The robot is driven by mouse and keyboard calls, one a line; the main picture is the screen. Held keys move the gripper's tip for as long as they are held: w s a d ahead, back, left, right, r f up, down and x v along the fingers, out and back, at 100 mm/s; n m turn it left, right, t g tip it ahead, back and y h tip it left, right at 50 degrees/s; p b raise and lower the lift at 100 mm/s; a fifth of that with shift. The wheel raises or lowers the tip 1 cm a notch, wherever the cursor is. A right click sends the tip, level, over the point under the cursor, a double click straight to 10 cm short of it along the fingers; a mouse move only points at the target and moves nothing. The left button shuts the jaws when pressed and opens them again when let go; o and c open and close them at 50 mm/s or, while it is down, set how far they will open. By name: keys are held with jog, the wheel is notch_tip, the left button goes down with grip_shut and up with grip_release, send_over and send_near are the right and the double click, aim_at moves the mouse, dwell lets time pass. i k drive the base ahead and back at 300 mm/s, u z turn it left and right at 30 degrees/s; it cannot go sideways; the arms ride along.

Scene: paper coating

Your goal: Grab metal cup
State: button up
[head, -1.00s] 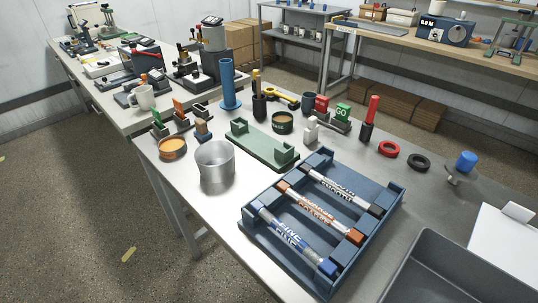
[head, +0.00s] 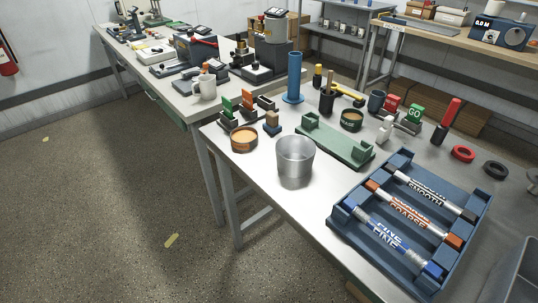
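The metal cup (head: 295,162) is a plain silver, open-topped vessel standing upright near the front left edge of the metal table (head: 262,194). It looks empty from what shows of its inside. It stands to the right of a round container with orange-tan contents (head: 244,140) and in front of a green holder (head: 334,140). A blue rack (head: 408,222) with labelled rods is to its right. My gripper is not in view.
A blue cylinder (head: 294,78), a black pen pot (head: 327,101) and small coloured blocks stand behind the cup. A second bench (head: 190,103) with instruments adjoins at the back left. Open floor (head: 90,205) lies to the left.

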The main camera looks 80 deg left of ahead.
aim_at(295, 154)
jog(key=u, duration=3.65)
jog(key=k, duration=1.15)
jog(key=z, duration=0.85)
jog(key=i, duration=1)
jog(key=z, duration=0.05)
